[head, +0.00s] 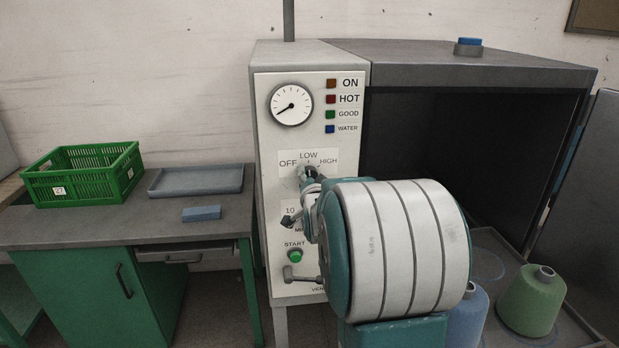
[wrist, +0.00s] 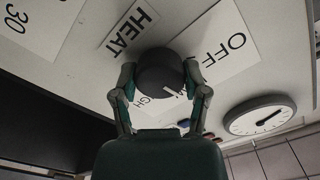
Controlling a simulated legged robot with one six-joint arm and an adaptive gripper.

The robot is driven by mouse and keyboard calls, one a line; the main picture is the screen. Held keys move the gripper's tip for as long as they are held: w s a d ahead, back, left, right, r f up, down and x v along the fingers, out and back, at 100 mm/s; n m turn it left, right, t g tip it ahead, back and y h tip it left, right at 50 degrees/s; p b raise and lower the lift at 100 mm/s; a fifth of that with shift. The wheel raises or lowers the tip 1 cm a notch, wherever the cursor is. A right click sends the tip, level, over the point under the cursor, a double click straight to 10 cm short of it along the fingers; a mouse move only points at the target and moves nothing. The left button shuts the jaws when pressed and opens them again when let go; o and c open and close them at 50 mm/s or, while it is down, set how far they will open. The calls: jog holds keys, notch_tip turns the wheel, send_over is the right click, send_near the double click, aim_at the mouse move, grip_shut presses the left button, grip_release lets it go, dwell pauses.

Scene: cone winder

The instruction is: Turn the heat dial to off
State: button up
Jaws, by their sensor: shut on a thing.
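The heat dial (wrist: 162,72) is a dark round knob with a white pointer line, on a pale panel. My gripper (wrist: 160,76) is shut on it, one finger on each side. The OFF label (wrist: 223,48) is to the right of the dial. The HIGH label is partly hidden below it. The pointer is at the lower right of the knob, between OFF and HIGH, apparently near LOW. In the head view my gripper (head: 309,178) covers most of the dial under the LOW label (head: 308,155).
Below the dial are a timer knob (head: 288,222), partly behind my arm, and a green START button (head: 295,256). A gauge (head: 291,105) is above. A green cone (head: 532,300) stands at the right. A green crate (head: 85,172) and grey tray (head: 197,180) are on the left bench.

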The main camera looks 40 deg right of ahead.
jog(key=n, duration=1)
jog(key=shift+n, duration=0.3)
dwell(0.4)
jog(key=o, duration=1.1)
jog(key=shift+w, duration=0.1)
jog(key=shift+o, duration=0.2)
jog(key=v, duration=1.2)
jog(key=shift+f, duration=0.15)
